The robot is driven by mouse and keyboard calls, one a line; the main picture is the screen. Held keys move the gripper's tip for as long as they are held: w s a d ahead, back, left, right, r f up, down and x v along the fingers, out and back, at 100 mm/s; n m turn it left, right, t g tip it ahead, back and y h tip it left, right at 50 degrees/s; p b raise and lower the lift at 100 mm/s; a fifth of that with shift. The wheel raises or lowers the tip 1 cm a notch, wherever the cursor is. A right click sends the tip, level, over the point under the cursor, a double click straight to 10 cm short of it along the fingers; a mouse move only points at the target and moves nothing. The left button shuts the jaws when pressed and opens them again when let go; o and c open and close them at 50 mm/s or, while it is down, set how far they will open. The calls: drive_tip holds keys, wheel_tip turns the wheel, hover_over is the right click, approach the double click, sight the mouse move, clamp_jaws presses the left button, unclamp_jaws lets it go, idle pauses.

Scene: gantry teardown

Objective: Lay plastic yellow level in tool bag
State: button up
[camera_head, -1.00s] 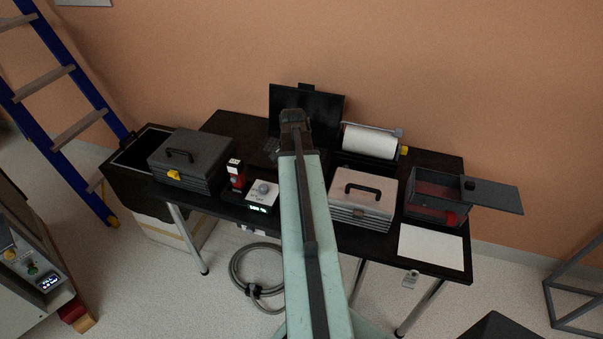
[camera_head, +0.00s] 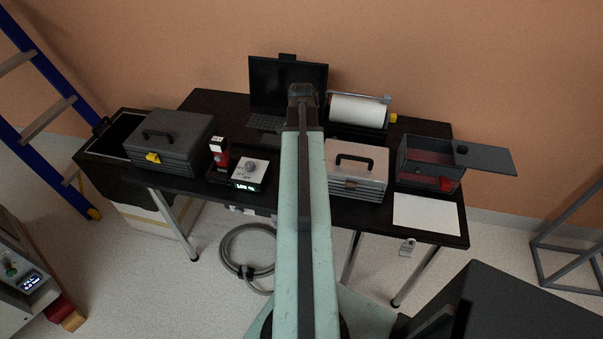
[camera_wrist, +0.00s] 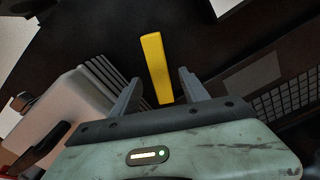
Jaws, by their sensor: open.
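The yellow level (camera_wrist: 155,66) lies on the dark table top in the wrist view, a narrow bar running lengthwise between my fingers. My gripper (camera_wrist: 159,78) is open, with one finger on each side of the level; I cannot tell whether either touches it. In the head view my gripper (camera_head: 302,93) is over the table in front of the dark screen, and my arm hides the level. A black open-topped container (camera_head: 98,158), apparently the tool bag, stands at the table's left end on a pale box; its inside is mostly hidden.
The black table (camera_head: 222,103) holds a dark grey toolbox (camera_head: 172,137), a red device (camera_head: 219,155), a scale-like unit (camera_head: 248,172), a screen (camera_head: 285,85), a paper roll (camera_head: 357,111), a light case (camera_head: 356,165) and an open grey box (camera_head: 425,165). A blue ladder (camera_head: 45,75) leans at left.

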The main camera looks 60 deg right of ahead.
wheel_tip(320, 180, down, 3)
drive_tip(key=shift+r+b, duration=0.15)
drive_tip(key=shift+b, duration=0.45)
drive_tip(key=shift+r, duration=0.2)
clamp_jaws()
drive_tip(key=shift+r, duration=0.1)
